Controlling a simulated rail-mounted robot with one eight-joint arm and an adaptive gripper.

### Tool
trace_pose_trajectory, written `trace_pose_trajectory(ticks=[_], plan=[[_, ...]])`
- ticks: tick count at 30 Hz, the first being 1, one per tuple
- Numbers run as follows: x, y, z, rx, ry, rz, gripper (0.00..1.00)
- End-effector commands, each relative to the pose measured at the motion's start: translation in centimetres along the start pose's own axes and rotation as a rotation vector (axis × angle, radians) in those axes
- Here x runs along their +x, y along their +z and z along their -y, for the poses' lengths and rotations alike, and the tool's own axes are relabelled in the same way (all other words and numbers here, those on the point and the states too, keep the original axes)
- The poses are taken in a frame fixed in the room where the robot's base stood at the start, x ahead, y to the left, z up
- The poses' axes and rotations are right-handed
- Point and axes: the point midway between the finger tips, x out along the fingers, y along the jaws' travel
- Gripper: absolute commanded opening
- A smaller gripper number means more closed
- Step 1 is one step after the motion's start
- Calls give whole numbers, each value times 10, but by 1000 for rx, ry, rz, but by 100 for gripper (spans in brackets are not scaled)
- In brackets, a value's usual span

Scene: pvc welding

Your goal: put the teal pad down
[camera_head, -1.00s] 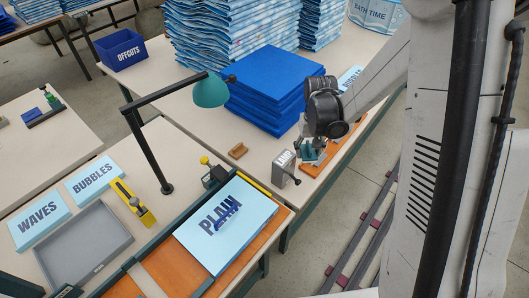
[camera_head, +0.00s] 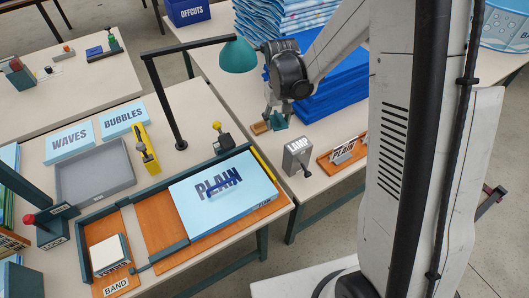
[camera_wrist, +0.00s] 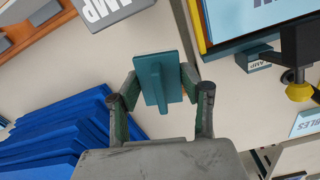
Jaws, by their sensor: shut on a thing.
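My gripper (camera_head: 277,117) is over the back table, between the blue stack and the grey lamp box. It is shut on the teal pad (camera_wrist: 149,85), a flat plate with a raised rib, which shows between the two fingers in the wrist view. In the head view the teal pad (camera_head: 278,124) is a small patch under the gripper, partly hidden. A small wooden block (camera_head: 260,128) lies just left of the pad. I cannot tell whether the pad touches the table.
The blue stack (camera_head: 335,88) stands close behind my gripper. The grey lamp box (camera_head: 297,156) and a wooden board (camera_head: 342,153) stand in front and to the right. Bare table lies between gripper and lamp box.

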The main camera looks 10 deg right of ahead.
Motion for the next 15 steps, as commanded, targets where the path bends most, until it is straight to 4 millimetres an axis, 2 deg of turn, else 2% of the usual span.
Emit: trace_pose_trajectory(ticks=[1,15], plan=[[14,-3,-1,-14,0,0,14],[35,-27,-2,-165,0,1,14]])
